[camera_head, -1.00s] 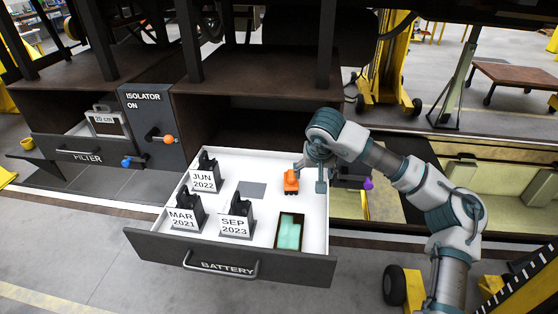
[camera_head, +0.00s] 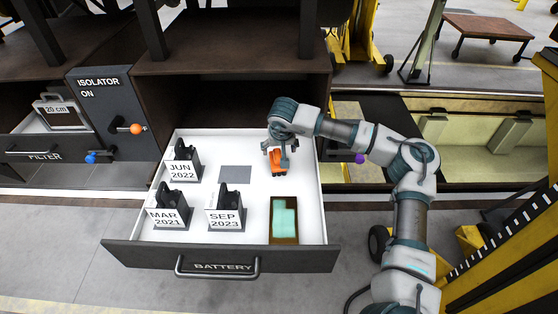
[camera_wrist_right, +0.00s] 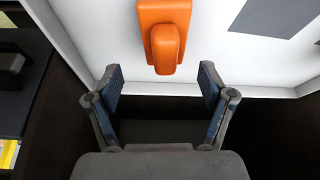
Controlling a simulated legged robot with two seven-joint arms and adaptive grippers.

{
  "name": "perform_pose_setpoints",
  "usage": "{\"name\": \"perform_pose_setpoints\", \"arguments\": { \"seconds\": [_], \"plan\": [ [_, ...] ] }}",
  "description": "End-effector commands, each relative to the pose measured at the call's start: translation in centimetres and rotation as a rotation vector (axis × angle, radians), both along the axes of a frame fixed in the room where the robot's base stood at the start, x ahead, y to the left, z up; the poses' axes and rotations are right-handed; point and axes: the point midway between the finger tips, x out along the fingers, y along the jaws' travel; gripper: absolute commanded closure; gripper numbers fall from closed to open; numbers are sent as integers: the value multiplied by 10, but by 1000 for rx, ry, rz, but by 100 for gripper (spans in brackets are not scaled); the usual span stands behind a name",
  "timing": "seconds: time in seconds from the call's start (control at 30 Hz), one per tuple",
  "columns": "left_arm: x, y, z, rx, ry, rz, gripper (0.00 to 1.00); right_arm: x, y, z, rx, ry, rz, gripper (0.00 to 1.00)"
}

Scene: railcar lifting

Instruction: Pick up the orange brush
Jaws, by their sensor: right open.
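The orange brush (camera_head: 278,162) lies in the open white-lined battery drawer (camera_head: 300,215), near its back right. In the right wrist view the brush (camera_wrist_right: 165,35) shows as an orange block with a raised rounded handle, just beyond and between the fingertips. My right gripper (camera_head: 279,152) is over the drawer at the brush and partly covers it in the head view. In the right wrist view the gripper (camera_wrist_right: 162,85) is open, with nothing between its blue-padded fingers. My left gripper is not in view.
Batteries labelled JUN 2022 (camera_head: 182,165), MAR 2021 (camera_head: 168,212) and SEP 2023 (camera_head: 226,212) stand in the drawer's left and middle. A teal item in a brown recess (camera_head: 284,222) is in front of the brush. The isolator panel (camera_head: 110,120) is left.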

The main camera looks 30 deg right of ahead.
Motion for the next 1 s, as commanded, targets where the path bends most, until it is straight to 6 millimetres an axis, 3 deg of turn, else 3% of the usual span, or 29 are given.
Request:
{"name": "perform_pose_setpoints", "arguments": {
  "seconds": [0.13, 0.4, 0.7, 0.77, 1.0],
  "plan": [
    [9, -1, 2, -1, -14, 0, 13, 3, 0, -9, -1, 1, 1, 19],
    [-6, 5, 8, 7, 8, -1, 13, 14, -6, -49, 3, 2, -1, 19],
    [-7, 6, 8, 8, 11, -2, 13, 16, -7, -56, 2, 0, 0, 19],
    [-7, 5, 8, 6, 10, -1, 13, 16, -7, -56, 2, 0, 0, 29],
    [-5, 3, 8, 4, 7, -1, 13, 16, -5, -55, 0, 1, 0, 88]
  ]
}}
